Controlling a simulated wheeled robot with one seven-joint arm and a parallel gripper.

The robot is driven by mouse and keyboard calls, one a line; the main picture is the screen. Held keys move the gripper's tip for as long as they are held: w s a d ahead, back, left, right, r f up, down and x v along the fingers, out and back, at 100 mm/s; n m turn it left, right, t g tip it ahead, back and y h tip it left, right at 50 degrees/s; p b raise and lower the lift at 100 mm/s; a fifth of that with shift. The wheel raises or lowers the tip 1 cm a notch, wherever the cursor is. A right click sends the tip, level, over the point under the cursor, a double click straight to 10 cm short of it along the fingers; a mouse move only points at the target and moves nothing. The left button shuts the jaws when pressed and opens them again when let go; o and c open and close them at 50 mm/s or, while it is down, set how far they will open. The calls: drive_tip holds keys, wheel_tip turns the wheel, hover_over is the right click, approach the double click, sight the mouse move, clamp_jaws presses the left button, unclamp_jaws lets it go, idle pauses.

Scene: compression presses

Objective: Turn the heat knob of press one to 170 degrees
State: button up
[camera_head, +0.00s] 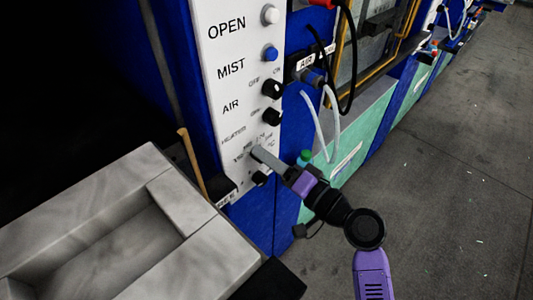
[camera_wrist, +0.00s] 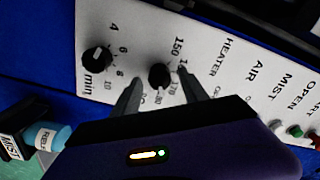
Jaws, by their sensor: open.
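The heat knob (camera_wrist: 159,75) is a small round black knob on the white control panel (camera_wrist: 215,62). In the wrist view a printed scale runs around it, with 150 and 170 readable. My gripper (camera_wrist: 160,79) is open, with one dark finger on each side of the knob; I cannot tell whether they touch it. In the head view my gripper (camera_head: 257,153) reaches the panel from the lower right and its fingers hide the heat knob. The knob's pointer is too dark to read.
A second black knob (camera_wrist: 97,59), with a minutes scale, sits beside it. The air knob (camera_head: 271,89), blue mist button (camera_head: 270,54) and white open button (camera_head: 270,15) are higher up. A grey block-like trough (camera_head: 165,185) stands at lower left. Open floor (camera_head: 455,165) lies right.

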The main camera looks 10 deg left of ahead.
drive_tip(key=shift+w+a, duration=0.25)
drive_tip(key=shift+a, duration=0.15)
drive_tip(key=shift+c, duration=0.4)
clamp_jaws()
drive_tip(key=shift+f, duration=0.1)
drive_tip(key=n+b, duration=0.8)
drive_tip(key=b, duration=0.6)
drive_tip(key=shift+n, duration=0.4)
